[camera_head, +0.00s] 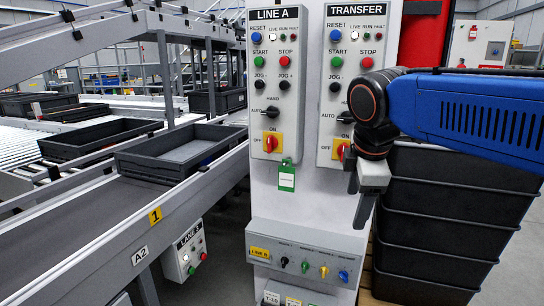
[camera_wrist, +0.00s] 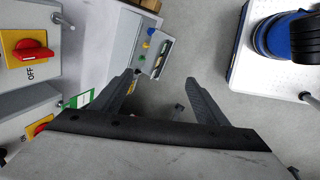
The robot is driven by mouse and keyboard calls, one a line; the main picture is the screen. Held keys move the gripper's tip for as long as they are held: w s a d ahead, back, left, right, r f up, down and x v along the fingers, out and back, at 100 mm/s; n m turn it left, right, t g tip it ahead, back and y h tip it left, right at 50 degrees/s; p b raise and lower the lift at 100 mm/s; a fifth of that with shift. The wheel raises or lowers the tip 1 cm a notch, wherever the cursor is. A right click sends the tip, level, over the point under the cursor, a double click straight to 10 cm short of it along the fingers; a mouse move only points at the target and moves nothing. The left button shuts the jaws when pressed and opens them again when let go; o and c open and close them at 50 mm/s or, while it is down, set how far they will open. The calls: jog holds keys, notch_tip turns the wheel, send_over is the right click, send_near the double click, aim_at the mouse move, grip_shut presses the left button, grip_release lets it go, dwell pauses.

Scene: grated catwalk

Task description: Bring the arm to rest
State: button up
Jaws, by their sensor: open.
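My blue arm reaches in from the right in the head view. My gripper (camera_head: 361,196) hangs at its end, pointing down, in front of the right edge of the control cabinet (camera_head: 220,250). In the wrist view my gripper (camera_wrist: 160,80) has its two dark fingers spread well apart, with nothing between them but grey floor farther off. The gripper holds nothing. The wrist partly covers the lower right of the TRANSFER panel (camera_head: 340,60).
The LINE A panel (camera_head: 275,60) has a red rotary switch (camera_head: 270,142). A lower box (camera_head: 305,262) carries several coloured knobs. Stacked black crates (camera_head: 450,220) stand close behind my arm at right. A conveyor (camera_head: 90,235) with grey trays (camera_head: 180,150) runs at left.

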jog(key=s+d+f+m, duration=0.5)
jog(key=s+f+m, duration=0.2)
jog(key=f+m, duration=0.1)
jog(key=s+d+f+m, duration=0.5)
jog(key=s+f+m, duration=0.3)
jog(key=f, duration=0.1)
jog(key=shift+s+f+m+t+y, duration=0.3)
jog(key=shift+f+m+t, duration=0.1)
jog(key=shift+d, duration=0.1)
dwell(0.4)
